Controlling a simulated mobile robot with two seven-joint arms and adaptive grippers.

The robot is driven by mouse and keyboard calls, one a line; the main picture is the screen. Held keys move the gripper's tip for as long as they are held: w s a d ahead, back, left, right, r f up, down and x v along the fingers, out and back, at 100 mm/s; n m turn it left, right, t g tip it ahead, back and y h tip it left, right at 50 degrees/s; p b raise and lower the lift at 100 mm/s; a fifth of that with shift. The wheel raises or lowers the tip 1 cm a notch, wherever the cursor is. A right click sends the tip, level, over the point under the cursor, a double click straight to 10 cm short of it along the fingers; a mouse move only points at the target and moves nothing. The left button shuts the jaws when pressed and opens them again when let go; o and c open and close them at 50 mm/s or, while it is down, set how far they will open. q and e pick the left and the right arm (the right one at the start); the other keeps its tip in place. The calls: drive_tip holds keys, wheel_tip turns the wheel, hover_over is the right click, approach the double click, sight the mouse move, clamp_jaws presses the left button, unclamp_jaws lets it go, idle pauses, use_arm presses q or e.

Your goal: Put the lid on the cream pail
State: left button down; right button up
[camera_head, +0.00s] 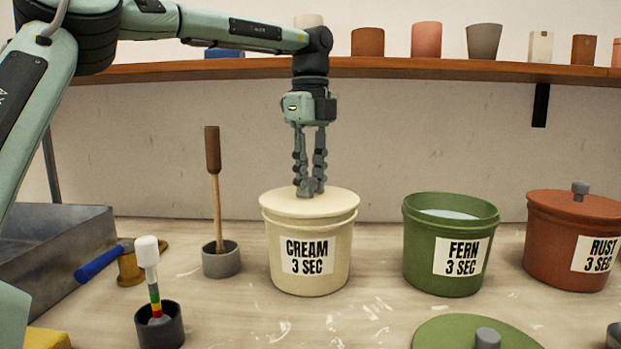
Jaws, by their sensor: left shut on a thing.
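The cream pail (310,268) stands upright on the table near the middle, with a label reading CREAM 3 SEC. The cream lid (280,204) lies over the pail's mouth and looks about level. I cannot tell whether it is fully seated on the rim. My left gripper (310,190) points straight down above the lid's centre. It is shut on the lid's knob, which the fingers hide. My right gripper is not in view.
An open green FERN pail (424,255) and a lidded RUST pail (560,245) stand to the right. A green lid (450,335) lies in front. A wooden-handled tool (213,150) stands in a grey cup (222,262) at left. A shelf (400,69) with pots runs behind.

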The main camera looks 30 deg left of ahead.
use_arm(q)
drive_tip(key=shift+f, duration=0.2)
drive_tip(key=c, duration=1.2)
unclamp_jaws()
